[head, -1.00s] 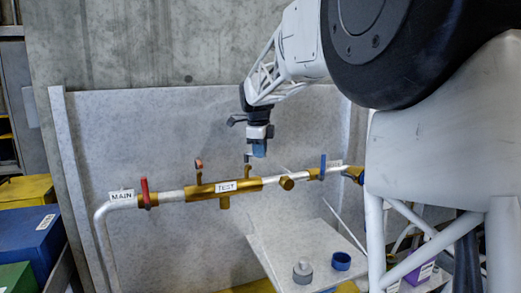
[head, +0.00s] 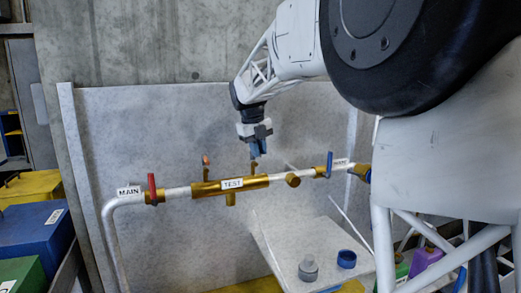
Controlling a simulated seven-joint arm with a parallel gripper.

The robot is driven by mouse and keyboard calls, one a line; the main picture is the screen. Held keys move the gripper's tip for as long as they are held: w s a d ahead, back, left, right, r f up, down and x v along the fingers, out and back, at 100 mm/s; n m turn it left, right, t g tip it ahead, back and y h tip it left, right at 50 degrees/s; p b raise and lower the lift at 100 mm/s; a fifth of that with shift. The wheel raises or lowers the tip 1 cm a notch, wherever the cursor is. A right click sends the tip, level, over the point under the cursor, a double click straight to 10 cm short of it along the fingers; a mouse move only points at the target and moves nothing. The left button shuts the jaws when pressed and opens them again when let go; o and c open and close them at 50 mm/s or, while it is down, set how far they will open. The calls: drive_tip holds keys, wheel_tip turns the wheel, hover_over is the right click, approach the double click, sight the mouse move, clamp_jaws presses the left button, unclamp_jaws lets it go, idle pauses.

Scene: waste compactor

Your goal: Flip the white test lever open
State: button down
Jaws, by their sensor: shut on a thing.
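The brass pipe body with the TEST label (head: 231,186) runs across the middle of the head view. Two small brass test fittings stand on it. The left fitting (head: 206,164) has a reddish tip. My gripper (head: 258,149) points down at the top of the right fitting (head: 254,165). Its blue-grey fingers are shut there and cover the fitting's upper end. The white test lever does not show clearly; the fingers hide the place where they grip.
A red-handled valve (head: 152,187) is at the left by the MAIN label, and a blue-handled valve (head: 328,162) is at the right. A sloping grey tray (head: 285,235) below holds a grey cap (head: 308,268) and a blue ring (head: 346,259). Coloured bins (head: 40,235) stand at the left.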

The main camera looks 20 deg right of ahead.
idle(0.3)
drive_tip(key=c, duration=1.1)
unclamp_jaws()
drive_tip(key=shift+a+r, duration=0.1)
drive_tip(key=shift+r, duration=0.05)
drive_tip(key=shift+s+a+r, duration=0.1)
drive_tip(key=shift+a+r, duration=0.15)
drive_tip(key=shift+r, duration=1)
drive_tip(key=shift+w+a+r, duration=0.1)
drive_tip(key=shift+a+r, duration=0.15)
drive_tip(key=shift+r, duration=0.95)
drive_tip(key=shift+s+a+r, duration=0.1)
drive_tip(key=shift+a+r, duration=0.15)
drive_tip(key=shift+r, duration=1)
